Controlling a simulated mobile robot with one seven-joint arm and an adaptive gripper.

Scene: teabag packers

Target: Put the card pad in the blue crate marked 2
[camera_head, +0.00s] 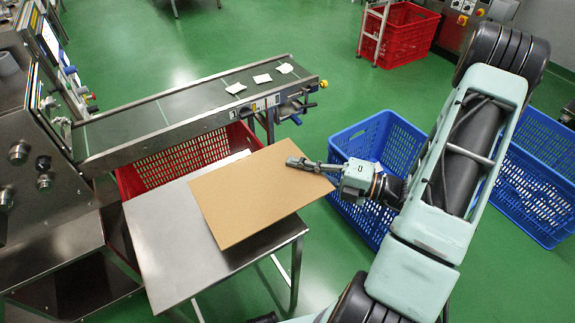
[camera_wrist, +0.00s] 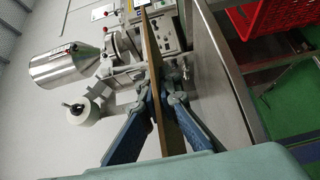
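The card pad (camera_head: 250,198) is a flat brown board above the steel table (camera_head: 160,245), overhanging the table's right edge. I cannot tell whether its left part touches the table. My gripper (camera_head: 310,165) is shut on the pad's right edge. In the wrist view the pad (camera_wrist: 168,110) shows as a thin brown board between my two fingers (camera_wrist: 160,88). One blue crate (camera_head: 352,212) stands on the floor right of the table, partly behind my arm. Another blue crate (camera_head: 530,205) stands farther right. No number is readable on either crate.
A conveyor (camera_head: 165,110) with several white teabag packets runs behind the table. A red crate (camera_head: 190,158) stands beneath it. Another red crate (camera_head: 405,35) is at the back. Green floor is free between the conveyor and the back red crate.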

